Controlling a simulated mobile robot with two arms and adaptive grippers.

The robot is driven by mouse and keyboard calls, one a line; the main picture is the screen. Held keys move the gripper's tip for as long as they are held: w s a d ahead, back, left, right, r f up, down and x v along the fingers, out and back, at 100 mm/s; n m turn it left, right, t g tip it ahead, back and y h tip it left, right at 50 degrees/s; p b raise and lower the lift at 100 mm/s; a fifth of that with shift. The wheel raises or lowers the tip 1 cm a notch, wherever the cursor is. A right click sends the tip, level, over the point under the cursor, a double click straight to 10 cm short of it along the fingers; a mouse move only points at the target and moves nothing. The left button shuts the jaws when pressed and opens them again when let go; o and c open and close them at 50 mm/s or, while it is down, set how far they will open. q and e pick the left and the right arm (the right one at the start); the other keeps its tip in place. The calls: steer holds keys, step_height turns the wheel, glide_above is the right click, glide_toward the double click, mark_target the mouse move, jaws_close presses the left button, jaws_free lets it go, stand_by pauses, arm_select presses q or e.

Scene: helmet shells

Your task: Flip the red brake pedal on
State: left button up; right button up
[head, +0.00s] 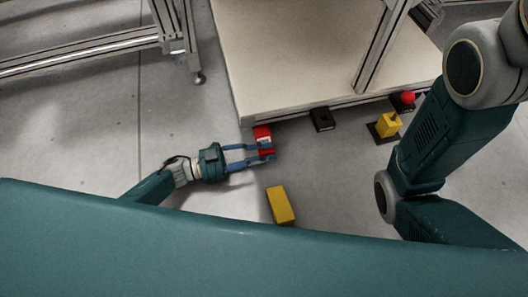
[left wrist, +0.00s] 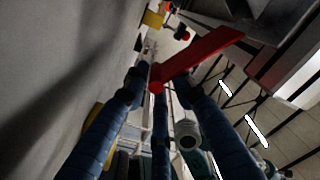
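The red brake pedal (head: 262,135) is at the near left corner of the pale platform, low by its edge. In the left wrist view, its red bar (left wrist: 203,56) slants up to the right, with a rounded end at the fingertips. My left gripper (head: 270,152) reaches it from the left. Its blue fingers are apart, with a gap between them, and the tips are at the pedal's near end. In the left wrist view the fingers (left wrist: 165,75) spread around that end; I cannot tell whether they touch it. My right gripper is not in view.
A yellow block (head: 281,205) lies on the grey floor just in front. Along the platform (head: 290,60) edge are a black block (head: 322,119), a yellow piece on a dark base (head: 388,124) and a red knob (head: 408,97). A metal frame (head: 175,35) stands at the back left.

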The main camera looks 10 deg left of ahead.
arm_select(q)
steer(key=shift+w+a+f, duration=0.35)
steer(key=shift+a+f, duration=0.1)
steer(key=v, duration=1)
steer(key=shift+s+a+r, duration=0.25)
steer(key=shift+s, duration=0.2)
steer(key=shift+s+a+r, duration=0.1)
steer(key=shift+s+a, duration=0.1)
steer(key=shift+a, duration=0.1)
steer(key=shift+d, duration=0.1)
